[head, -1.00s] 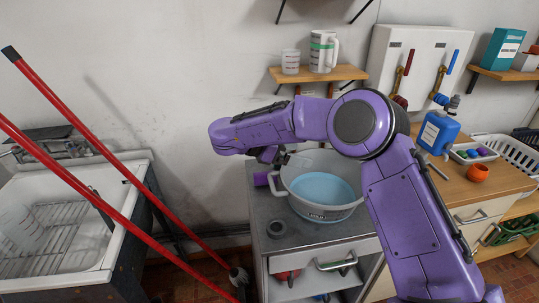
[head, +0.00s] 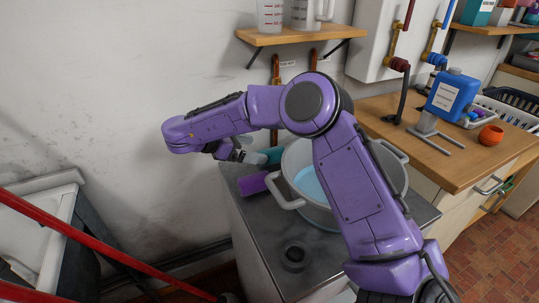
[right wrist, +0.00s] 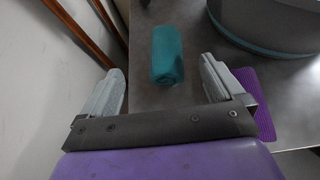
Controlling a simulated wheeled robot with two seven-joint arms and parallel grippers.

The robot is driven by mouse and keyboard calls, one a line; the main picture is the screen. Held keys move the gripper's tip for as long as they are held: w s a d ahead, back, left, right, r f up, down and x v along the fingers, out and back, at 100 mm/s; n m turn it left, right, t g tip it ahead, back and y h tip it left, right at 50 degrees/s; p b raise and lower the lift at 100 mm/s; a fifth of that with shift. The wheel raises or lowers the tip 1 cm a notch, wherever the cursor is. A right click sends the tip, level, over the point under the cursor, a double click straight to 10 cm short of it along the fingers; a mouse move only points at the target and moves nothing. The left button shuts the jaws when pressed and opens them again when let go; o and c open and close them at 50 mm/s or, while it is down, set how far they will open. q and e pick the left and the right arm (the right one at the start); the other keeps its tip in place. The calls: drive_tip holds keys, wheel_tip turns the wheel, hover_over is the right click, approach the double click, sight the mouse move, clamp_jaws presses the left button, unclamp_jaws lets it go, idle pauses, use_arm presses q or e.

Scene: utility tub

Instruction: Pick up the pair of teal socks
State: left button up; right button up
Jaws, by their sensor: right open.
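The pair of teal socks, a rolled teal bundle (right wrist: 168,55), lies on the grey metal top in the right wrist view. In the head view part of it (head: 270,155) shows just past my right gripper (head: 241,156). In the right wrist view my right gripper (right wrist: 161,70) is open and empty. Its two fingers are spread to either side of the bundle's line, and the bundle lies beyond the space between the fingertips, with no visible contact. My left gripper is not in view.
A grey two-handled tub (head: 308,211) with blue liquid stands right of the socks. A purple cloth (head: 256,183) lies near the tub's handle. A small dark round item (head: 294,255) sits at the front. The wall is close on the left. Red poles (head: 80,240) cross the lower left.

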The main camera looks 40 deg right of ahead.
sight(261, 151)
drive_tip(key=x, duration=0.3)
drive_tip(key=p+x, duration=0.1)
drive_tip(key=x, duration=0.1)
drive_tip(key=shift+s+d+f, duration=0.2)
drive_tip(key=shift+s+d, duration=0.05)
drive_tip(key=shift+s, duration=0.1)
drive_tip(key=shift+w+a, duration=0.1)
drive_tip(key=c, duration=1.1)
drive_tip(key=shift+r, duration=0.1)
